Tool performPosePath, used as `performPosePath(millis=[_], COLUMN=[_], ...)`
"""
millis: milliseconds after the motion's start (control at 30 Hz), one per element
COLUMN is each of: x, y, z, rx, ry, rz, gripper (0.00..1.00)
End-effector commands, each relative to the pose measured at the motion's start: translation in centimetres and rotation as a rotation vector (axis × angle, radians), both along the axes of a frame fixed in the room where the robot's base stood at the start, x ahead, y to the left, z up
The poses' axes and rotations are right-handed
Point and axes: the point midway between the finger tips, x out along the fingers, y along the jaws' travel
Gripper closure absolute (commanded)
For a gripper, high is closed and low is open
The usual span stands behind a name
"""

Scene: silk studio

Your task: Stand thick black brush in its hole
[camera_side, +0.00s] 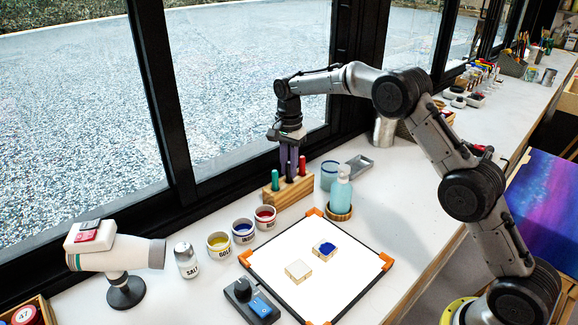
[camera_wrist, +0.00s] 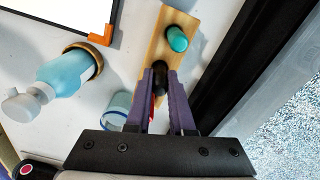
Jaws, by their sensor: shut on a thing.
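My gripper (camera_side: 289,170) points down over the wooden brush block (camera_side: 290,196), its purple fingers shut on the thick black brush (camera_side: 288,178). The brush also shows between the fingertips in the wrist view (camera_wrist: 160,78). It looks upright over the middle of the block, between the teal brush (camera_side: 275,181) and the red brush (camera_side: 302,166). I cannot tell whether its lower end is inside the middle hole or only above it; the hole is hidden. In the wrist view the teal brush (camera_wrist: 177,39) stands clear ahead, and the red one is mostly hidden behind my fingers.
A blue bottle (camera_side: 341,190) on a round wooden coaster and a blue-white cup (camera_side: 329,175) stand right of the block. Red, blue and yellow dye pots (camera_side: 243,230) stand at its front left. The window frame (camera_side: 180,100) is close behind. A framed white silk (camera_side: 305,250) lies in front.

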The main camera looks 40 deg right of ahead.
Motion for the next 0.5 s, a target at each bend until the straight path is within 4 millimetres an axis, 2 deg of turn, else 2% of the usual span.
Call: performPosePath(millis=[267,300,467,500], x=[0.0,0.0,0.0,0.0], y=[0.0,0.0,0.0,0.0], z=[-0.31,-0.31,-0.3,-0.3], rx=[0.0,0.0,0.0,0.0], ry=[0.0,0.0,0.0,0.0], rz=[0.0,0.0,0.0,0.0], gripper=[1.0,0.76,0.47,0.44])
